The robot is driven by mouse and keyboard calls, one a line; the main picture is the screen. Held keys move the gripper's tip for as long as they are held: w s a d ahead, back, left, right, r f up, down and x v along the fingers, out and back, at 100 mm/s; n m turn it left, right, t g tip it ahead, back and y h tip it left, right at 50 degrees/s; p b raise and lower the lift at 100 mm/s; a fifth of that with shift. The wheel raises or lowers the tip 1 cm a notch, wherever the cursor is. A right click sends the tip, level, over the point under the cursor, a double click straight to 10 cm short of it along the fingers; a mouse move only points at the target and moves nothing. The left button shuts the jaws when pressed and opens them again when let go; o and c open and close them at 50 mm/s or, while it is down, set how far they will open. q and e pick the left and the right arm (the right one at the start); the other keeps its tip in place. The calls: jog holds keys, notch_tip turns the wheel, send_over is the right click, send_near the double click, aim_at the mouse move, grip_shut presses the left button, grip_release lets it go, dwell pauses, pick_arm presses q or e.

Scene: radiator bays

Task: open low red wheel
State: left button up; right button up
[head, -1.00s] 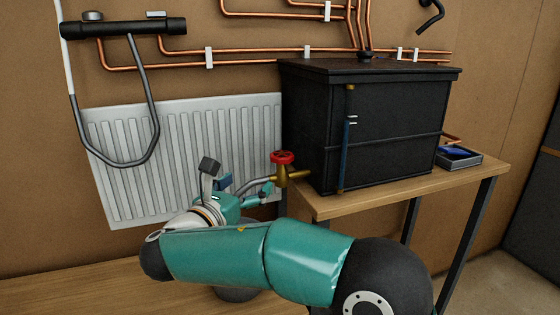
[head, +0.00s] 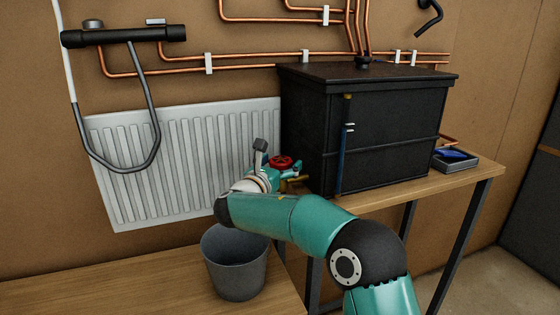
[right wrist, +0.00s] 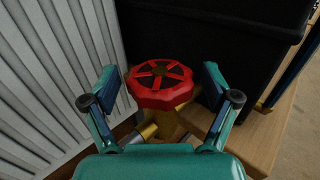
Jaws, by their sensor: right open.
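The low red wheel (head: 281,162) sits on a brass valve (head: 296,181) at the left side of the black tank, in front of the radiator's right end. In the right wrist view the wheel (right wrist: 161,85) is spoked and lies between the two fingers of my right gripper (right wrist: 160,92). The fingers stand open on either side of it, with a small gap visible at each side. In the head view my right arm hides most of the gripper and part of the valve. My left gripper is not in view.
A black tank (head: 390,125) stands on the wooden bench (head: 450,190). A white radiator (head: 180,160) is behind on the left. A grey bucket (head: 238,275) stands on the lower wooden surface (head: 130,295). A small tray (head: 457,160) lies right of the tank. Copper pipes (head: 270,66) run above.

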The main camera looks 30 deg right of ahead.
jog(key=c, duration=1.2)
jog(key=shift+d+f+n+t+y+b, duration=0.1)
jog(key=shift+n+t+y+b, duration=0.35)
jog(key=shift+t+b, duration=0.35)
jog(key=n+t+y+b, duration=0.2)
jog(key=n+y+b, duration=0.1)
jog(key=y+b, duration=0.1)
jog(key=n+t+y+b, duration=0.2)
jog(key=n+y+b, duration=0.1)
jog(key=b, duration=0.2)
jog(key=n+t+y+b, duration=0.3)
jog(key=y+b, duration=0.1)
jog(key=b, duration=0.1)
jog(key=shift+d+f+y, duration=0.1)
jog(key=shift+d+y, duration=0.05)
jog(key=shift+y, duration=0.2)
jog(key=shift+n+y+b, duration=0.6)
jog(key=shift+n+y, duration=0.05)
jog(key=shift+y, duration=0.25)
jog(key=shift+r+n+y, duration=0.25)
jog(key=shift+n+y, duration=0.45)
jog(key=shift+y, duration=0.4)
jog(key=shift+a, duration=0.2)
jog(key=o, duration=1.2)
